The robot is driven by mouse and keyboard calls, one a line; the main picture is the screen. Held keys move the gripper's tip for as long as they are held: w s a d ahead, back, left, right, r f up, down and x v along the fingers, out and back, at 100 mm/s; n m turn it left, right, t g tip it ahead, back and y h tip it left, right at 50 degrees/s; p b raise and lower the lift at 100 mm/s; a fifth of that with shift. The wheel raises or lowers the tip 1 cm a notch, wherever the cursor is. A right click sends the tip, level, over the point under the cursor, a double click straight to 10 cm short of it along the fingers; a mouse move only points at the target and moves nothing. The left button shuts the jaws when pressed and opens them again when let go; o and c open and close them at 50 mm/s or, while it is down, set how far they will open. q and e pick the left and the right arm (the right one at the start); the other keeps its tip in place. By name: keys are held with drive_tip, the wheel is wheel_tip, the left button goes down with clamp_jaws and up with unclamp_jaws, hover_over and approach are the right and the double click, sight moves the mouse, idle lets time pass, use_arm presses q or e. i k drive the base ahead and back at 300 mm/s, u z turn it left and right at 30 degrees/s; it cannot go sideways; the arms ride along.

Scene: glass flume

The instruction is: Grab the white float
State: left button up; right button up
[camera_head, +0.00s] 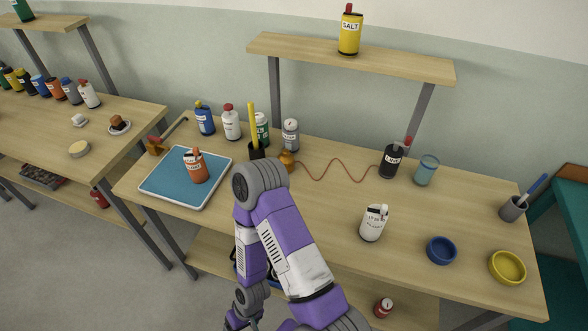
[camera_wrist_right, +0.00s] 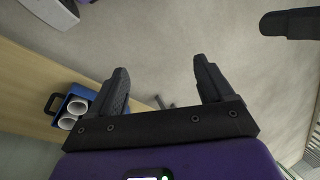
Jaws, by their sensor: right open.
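I cannot make out a thing that is surely the white float. My left gripper is not clearly seen in either view.
The workbench (camera_head: 320,225) holds a blue tray (camera_head: 162,185) with an orange bottle (camera_head: 195,167), a black bottle (camera_head: 391,160), a blue bowl (camera_head: 441,250) and a yellow bowl (camera_head: 507,267). A blue carrier (camera_wrist_right: 75,105) with white rolls is left of my right gripper.

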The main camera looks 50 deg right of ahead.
sight(372, 225)
drive_tip(key=z, duration=0.75)
drive_tip(key=k, duration=0.8)
drive_tip(key=z, duration=0.9)
drive_tip(key=i, duration=0.5)
drive_tip(key=z, duration=0.05)
